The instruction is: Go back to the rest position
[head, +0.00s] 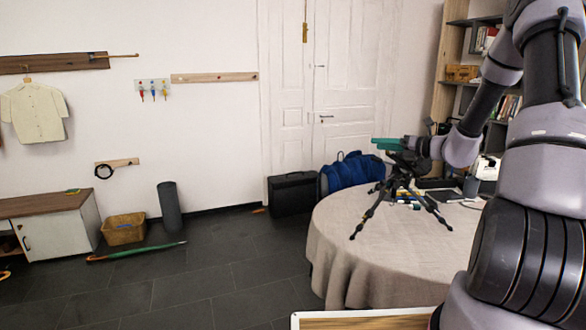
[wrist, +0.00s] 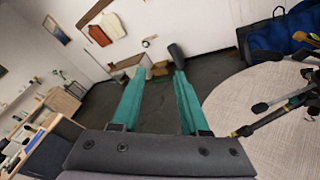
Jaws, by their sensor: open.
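My gripper (head: 376,144) is at the right of the head view, over the round table and level with the top of the black tripod (head: 400,190). Its teal fingers point to the left. In the wrist view the two fingers of my gripper (wrist: 152,85) are spread apart with nothing between them. The tripod stands upright on the table with its legs spread. One of its legs (wrist: 275,115) shows at the right of the wrist view. In the head view my arm hides part of the tripod's top, so I cannot tell whether they touch.
The round table (head: 335,230) has a beige cloth and several small items on it. A blue bag (head: 350,172) and a black case (head: 292,194) stand behind it. A green umbrella (head: 135,252) lies on the floor; the middle floor is clear.

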